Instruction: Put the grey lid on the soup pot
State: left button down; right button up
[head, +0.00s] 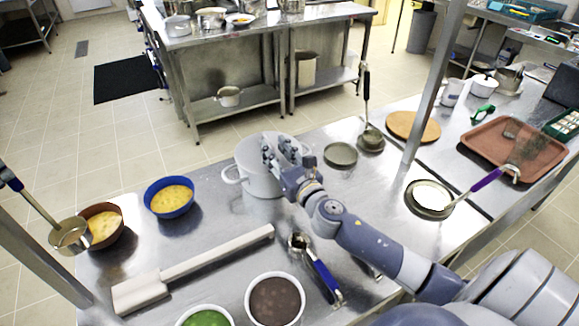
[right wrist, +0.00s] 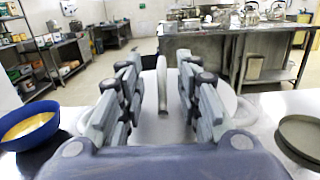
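The pale soup pot (head: 262,182) stands on the steel counter, with a loop handle showing at its left side. A pale grey disc, which looks like the lid (head: 250,152), covers its top; whether it sits flush is hard to tell. In the right wrist view an upright handle (right wrist: 162,84) rises from the lid between my fingers. My right gripper (head: 284,152) is over the pot, also seen in the right wrist view (right wrist: 160,92). Its fingers are apart, with gaps on both sides of the handle. My left gripper is not in view.
A blue bowl (head: 170,198) of yellow soup stands left of the pot, a grey-green dish (head: 341,155) right. A long pale paddle (head: 195,268), a ladle (head: 318,268) and a dark-filled bowl (head: 275,300) lie in front. A metal post (head: 433,85) rises at right.

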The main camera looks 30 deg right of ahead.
jog(key=s, duration=0.9)
jog(key=shift+s+a+f, duration=0.2)
jog(key=shift+s+a, duration=0.05)
